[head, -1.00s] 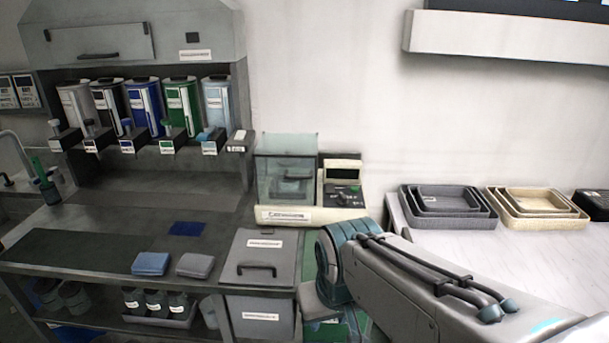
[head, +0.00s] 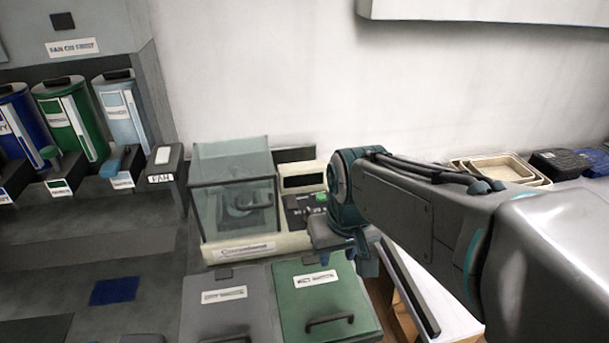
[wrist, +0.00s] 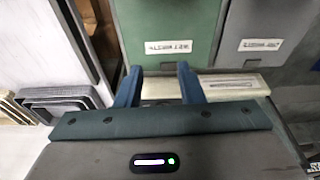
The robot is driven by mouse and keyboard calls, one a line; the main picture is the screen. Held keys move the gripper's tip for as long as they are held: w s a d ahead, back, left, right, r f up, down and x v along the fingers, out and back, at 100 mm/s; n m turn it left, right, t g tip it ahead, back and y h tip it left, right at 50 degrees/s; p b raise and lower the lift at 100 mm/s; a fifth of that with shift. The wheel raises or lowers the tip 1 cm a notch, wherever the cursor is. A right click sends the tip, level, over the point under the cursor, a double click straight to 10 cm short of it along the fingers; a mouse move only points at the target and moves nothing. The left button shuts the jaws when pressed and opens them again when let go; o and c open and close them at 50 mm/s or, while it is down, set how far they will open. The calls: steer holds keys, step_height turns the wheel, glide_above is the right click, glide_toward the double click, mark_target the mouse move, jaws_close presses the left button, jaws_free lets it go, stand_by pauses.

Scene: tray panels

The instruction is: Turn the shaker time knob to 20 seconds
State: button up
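The shaker is a beige machine (head: 217,250) with a clear cover (head: 228,195) on its left. A dark display (head: 303,181) and a dark control panel (head: 297,203) with a green button (head: 321,197) are on its right. I cannot make out the time knob or its setting; my arm hides part of the panel. My gripper (head: 366,264) is at the front right of the shaker, above the green bin. In the wrist view, the gripper's two blue fingers (wrist: 159,84) are apart with nothing between them. The shaker's beige front edge (wrist: 255,83) shows beside them.
A green-lidded bin (head: 305,284) and a grey-lidded bin (head: 212,294) stand in front of the shaker. Beige trays (head: 497,168) lie on the right counter.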

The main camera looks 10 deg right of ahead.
steer(key=w+r+n+g+p, duration=0.15)
steer(key=w+r+p, duration=0.35)
steer(key=w, duration=0.6)
steer(key=n+p, duration=0.2)
glide_toward(311, 211)
steer(key=shift+g, duration=0.45)
steer(key=f, duration=0.3)
steer(key=f+p, duration=0.1)
steer(key=f, duration=0.1)
steer(key=f+p, duration=0.1)
steer(key=f, duration=0.2)
steer(key=shift+w+f, duration=0.35)
jaws_close()
